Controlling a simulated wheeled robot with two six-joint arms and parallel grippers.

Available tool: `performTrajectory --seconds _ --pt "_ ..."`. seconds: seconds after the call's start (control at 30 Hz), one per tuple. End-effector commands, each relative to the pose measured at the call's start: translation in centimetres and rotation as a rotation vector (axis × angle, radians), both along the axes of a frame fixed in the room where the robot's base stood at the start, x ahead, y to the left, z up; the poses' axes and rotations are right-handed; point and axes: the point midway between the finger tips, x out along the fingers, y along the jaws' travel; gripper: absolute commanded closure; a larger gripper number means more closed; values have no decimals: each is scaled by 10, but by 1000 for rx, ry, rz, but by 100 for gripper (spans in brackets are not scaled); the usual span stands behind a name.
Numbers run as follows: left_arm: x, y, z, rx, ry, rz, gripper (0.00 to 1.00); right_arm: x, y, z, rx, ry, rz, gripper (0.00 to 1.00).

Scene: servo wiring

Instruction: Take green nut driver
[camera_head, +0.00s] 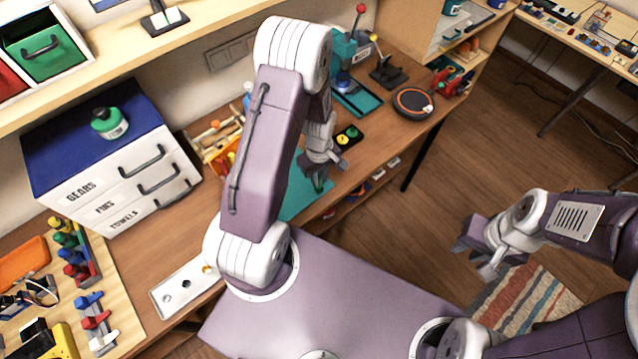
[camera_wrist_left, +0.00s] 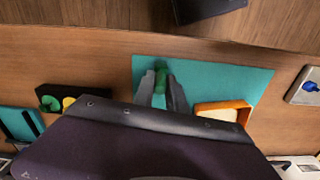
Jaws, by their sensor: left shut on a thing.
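The green nut driver (camera_wrist_left: 162,84) shows as a small green piece between the fingertips of my left gripper (camera_wrist_left: 163,92) in the left wrist view. The gripper is shut on it, over the teal mat (camera_wrist_left: 245,82). In the head view my left gripper (camera_head: 318,176) points down at the mat (camera_head: 296,207), with a bit of green (camera_head: 319,184) at its tips. Most of the driver is hidden by the fingers and wrist. I cannot tell whether it touches the mat. My right gripper (camera_head: 478,258) is open and empty, out over the floor, away from the workbench.
An orange-rimmed tray (camera_wrist_left: 247,107) lies on the mat beside the left gripper. A black holder (camera_head: 350,136) with yellow and green round pieces is near the mat. A white drawer cabinet (camera_head: 130,185) stands left. A round black-orange disc (camera_head: 414,103) lies further right.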

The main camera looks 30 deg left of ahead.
Motion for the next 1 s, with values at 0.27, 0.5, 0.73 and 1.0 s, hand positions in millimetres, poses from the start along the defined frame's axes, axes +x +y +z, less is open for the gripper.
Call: performTrajectory --seconds 0.27,0.5,0.73,1.0 --pt "0 0 5 0 0 0 100 0 0 4 0 0 0 73" --pt "0 0 23 0 -1 0 100 0 0 21 0 0 0 73" --pt "0 0 40 0 -1 0 100 0 0 35 0 0 0 73" --pt "0 0 60 0 0 0 100 0 0 53 0 0 0 73"
